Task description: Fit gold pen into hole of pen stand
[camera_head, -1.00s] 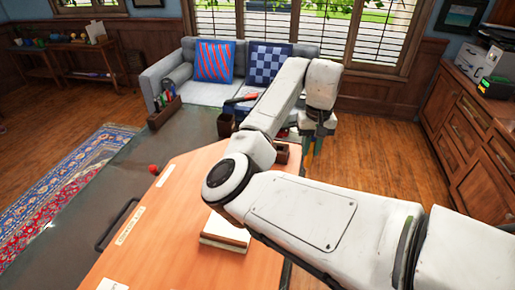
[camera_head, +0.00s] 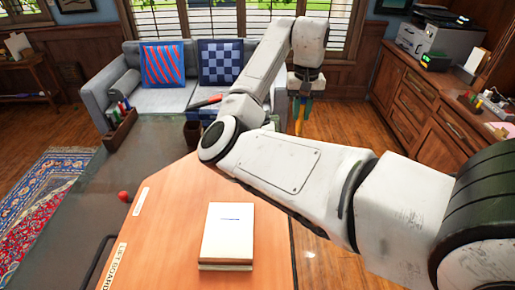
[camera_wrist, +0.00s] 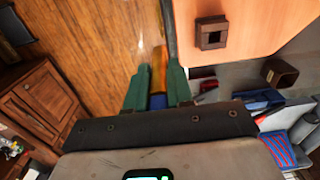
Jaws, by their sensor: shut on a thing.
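My gripper (camera_wrist: 158,88) has green fingers shut on the gold pen (camera_wrist: 159,62), which points away from the wrist with a blue part between the fingers. In the head view, my gripper (camera_head: 302,88) hangs beyond the desk's right side with the pen (camera_head: 299,122) pointing down. The pen stand (camera_wrist: 202,36) is a dark brown square block with a square hole. It stands on the orange desk top in the wrist view, to the right of the pen and apart from it. My arm hides it in the head view.
A brown open cup (camera_wrist: 288,74) stands near the stand and shows in the head view (camera_head: 192,135). A white book (camera_head: 228,232) and a red ball (camera_head: 124,196) lie on the desk (camera_head: 165,230). A marker box (camera_head: 120,132) stands farther left. Wood floor lies under the pen.

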